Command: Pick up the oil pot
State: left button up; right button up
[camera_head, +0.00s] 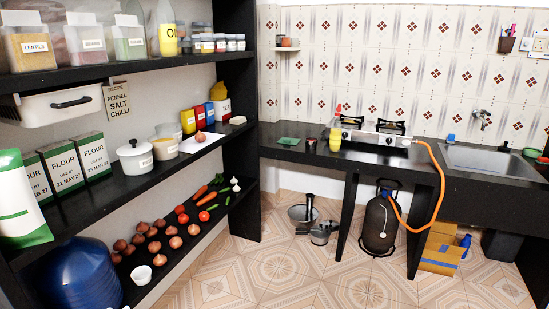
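A tall container (167,40) of yellow liquid stands on the upper left shelf; its label begins with "O" and the rest is cut off from view. A small yellow container with a red top (336,134) stands on the black counter beside the stove. I cannot tell for certain which of these is the oil pot. Neither of my grippers shows in the head view.
Jars fill the upper left shelf (120,68). The middle shelf holds flour boxes (62,165) and a white lidded pot (135,157). A gas cylinder (379,222) with an orange hose stands under the counter; steel vessels (318,229) stand nearby. The central tiled floor (270,265) is clear.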

aim_at(311, 142)
jog(key=i, duration=2.55)
